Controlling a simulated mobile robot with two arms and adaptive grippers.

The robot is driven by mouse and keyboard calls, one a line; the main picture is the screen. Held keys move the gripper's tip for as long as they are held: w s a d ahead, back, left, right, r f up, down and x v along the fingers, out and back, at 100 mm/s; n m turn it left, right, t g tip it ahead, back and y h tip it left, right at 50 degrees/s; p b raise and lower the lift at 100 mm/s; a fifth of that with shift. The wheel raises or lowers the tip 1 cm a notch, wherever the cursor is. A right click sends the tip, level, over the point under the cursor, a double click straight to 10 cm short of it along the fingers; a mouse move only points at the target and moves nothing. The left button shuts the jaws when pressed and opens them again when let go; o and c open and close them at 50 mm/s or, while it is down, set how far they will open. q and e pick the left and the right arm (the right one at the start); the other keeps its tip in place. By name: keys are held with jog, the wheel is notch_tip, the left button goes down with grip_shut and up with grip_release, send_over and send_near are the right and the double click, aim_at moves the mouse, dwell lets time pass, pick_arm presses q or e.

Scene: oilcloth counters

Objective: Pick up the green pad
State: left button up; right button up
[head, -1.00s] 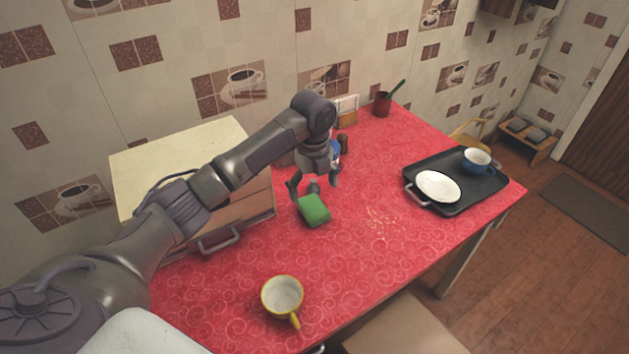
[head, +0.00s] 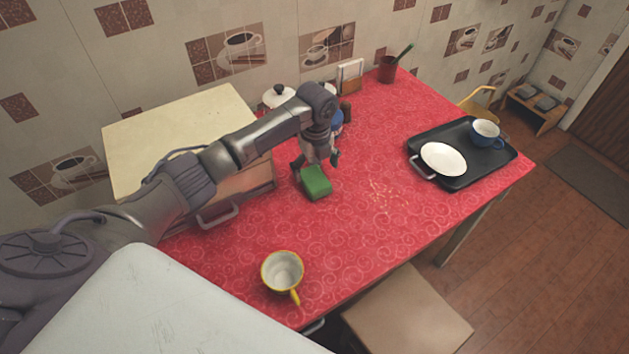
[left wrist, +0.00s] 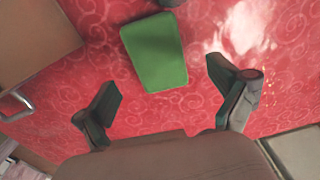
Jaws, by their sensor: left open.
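My left gripper (head: 315,163) hangs just behind and above the pad in the head view. Its two fingers are spread wide with nothing between them, as the left wrist view (left wrist: 165,98) also shows. My right gripper is in neither view.
A cream-topped box (head: 180,130) with a handle stands left of the pad. A yellow-rimmed cup (head: 282,271) is at the front edge. A black tray (head: 484,169) holds a white plate (head: 443,159) and a blue cup (head: 485,133). Crumbs (head: 387,195) lie right of the pad.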

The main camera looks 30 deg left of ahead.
aim_at(316, 181)
pick_arm(q)
jog(key=f, duration=0.3)
jog(key=shift+s+d+f+p, duration=0.25)
jog(key=shift+f+p, duration=0.05)
jog(key=shift+f, duration=0.6)
jog(key=c, duration=0.9)
